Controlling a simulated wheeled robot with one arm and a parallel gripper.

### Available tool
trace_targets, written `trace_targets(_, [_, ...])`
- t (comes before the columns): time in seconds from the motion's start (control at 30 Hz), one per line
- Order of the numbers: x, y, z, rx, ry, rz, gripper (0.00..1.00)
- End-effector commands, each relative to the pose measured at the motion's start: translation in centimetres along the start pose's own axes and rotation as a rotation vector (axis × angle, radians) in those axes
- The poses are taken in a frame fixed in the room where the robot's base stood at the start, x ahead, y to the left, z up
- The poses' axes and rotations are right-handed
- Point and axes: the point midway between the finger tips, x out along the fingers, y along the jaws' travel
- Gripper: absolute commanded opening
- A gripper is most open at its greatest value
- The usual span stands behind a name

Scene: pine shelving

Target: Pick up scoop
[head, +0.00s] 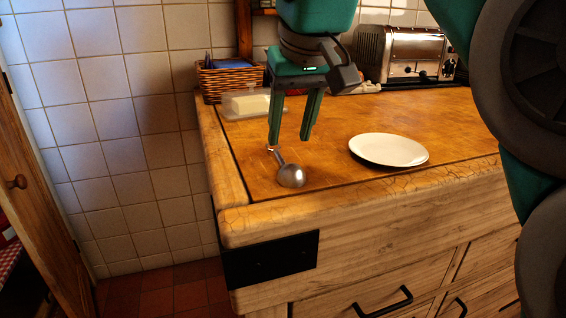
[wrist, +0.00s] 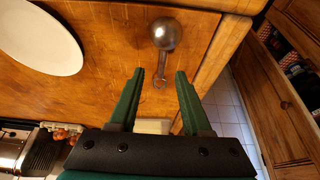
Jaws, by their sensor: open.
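A metal scoop (head: 291,176) with a round, shiny bowl lies on the wooden counter near its front left corner. Its short handle points back toward my gripper (head: 288,142). My gripper is open, its two green fingers pointing down just behind the bowl, around the handle end. In the wrist view the scoop (wrist: 166,35) lies ahead of the fingertips, with its handle end near the gap between the fingers of my gripper (wrist: 158,73). Nothing is held. I cannot tell the exact height of the fingertips above the counter.
A white plate (head: 389,149) lies to the right of the scoop. A clear butter dish (head: 252,104), a wicker basket (head: 230,80) and a chrome toaster (head: 408,55) stand farther back. The counter (head: 330,185) ends at its front and left edges close to the scoop.

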Motion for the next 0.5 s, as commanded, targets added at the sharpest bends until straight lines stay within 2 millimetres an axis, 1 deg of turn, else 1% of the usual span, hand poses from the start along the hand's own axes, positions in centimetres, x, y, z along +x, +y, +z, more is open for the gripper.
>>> trace_targets(0.17, [0.8, -0.1, 0.0, -0.001, 0.001, -0.001, 0.49])
trace_targets(0.5, [4.7, -0.5, 0.1, -0.002, -0.003, 0.001, 0.49])
